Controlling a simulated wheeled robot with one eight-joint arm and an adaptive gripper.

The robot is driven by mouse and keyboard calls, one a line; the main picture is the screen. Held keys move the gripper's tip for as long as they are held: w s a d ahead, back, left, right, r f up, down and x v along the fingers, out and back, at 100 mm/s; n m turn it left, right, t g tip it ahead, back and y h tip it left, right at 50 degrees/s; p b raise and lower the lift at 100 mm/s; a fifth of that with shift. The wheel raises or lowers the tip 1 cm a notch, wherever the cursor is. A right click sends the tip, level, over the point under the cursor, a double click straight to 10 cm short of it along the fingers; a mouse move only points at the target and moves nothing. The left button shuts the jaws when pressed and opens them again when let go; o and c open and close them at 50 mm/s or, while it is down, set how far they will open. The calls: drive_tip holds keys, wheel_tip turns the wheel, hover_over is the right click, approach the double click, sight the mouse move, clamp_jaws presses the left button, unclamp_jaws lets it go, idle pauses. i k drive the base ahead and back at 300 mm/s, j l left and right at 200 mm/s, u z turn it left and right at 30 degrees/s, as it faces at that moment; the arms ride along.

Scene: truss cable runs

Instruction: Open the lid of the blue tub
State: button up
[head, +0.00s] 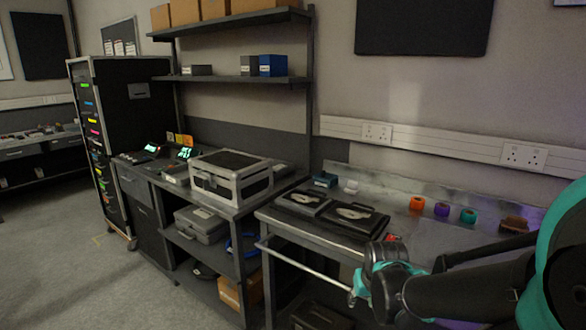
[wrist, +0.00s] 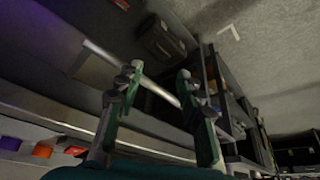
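A small blue container (head: 325,180) sits at the back left of the right-hand bench. Another blue box (head: 272,65) with a white label stands on the lower wall shelf. I cannot tell for sure which is the blue tub, and neither shows clear lid detail. Neither is clear in the wrist view. My gripper (wrist: 160,72) is open and empty, its two green fingers apart. In the head view my gripper (head: 358,284) is at the bench's front edge, near the metal rail (head: 305,268), well away from both blue things. The rail passes behind the fingers in the wrist view.
Two flat black cases (head: 350,217) lie on the bench, in front of the small blue container. Orange, purple and green rolls (head: 442,210) stand along the back. A silver case (head: 231,180) sits on the left bench. Open floor (head: 95,265) lies left.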

sight(324, 175)
drive_tip(key=i+j+u, duration=0.25)
drive_tip(key=i+j, duration=0.45)
